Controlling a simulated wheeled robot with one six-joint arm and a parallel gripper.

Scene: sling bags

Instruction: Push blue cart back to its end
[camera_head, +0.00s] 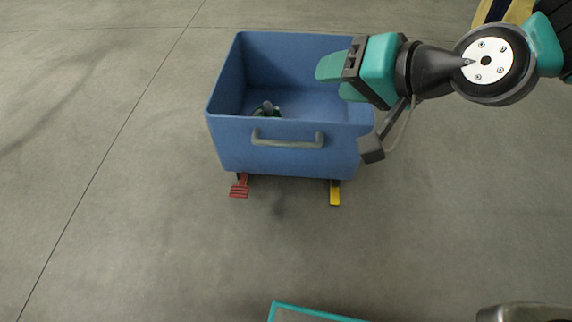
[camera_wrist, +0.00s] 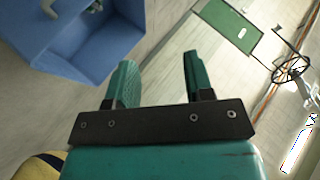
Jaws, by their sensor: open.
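The blue cart (camera_head: 290,150) is an open-topped bin on the floor in the head view, with a grey handle (camera_head: 288,140) on its near side. A red pedal (camera_head: 239,188) and a yellow pedal (camera_head: 335,193) stick out beneath that side. A small dark and green object (camera_head: 266,109) lies inside. My gripper (camera_head: 330,78) is open and empty, over the cart's right side in the head view. In the wrist view, my gripper's two teal fingers (camera_wrist: 158,78) are apart, with the blue cart (camera_wrist: 95,50) at the upper left. Whether the fingers touch the cart, I cannot tell.
Bare concrete floor (camera_head: 110,220) lies left of and in front of the cart. The wrist view shows a green panel (camera_wrist: 228,28) and a dark wheel-like object (camera_wrist: 291,68) farther off at the right. A striped line (camera_wrist: 270,90) runs along the floor there.

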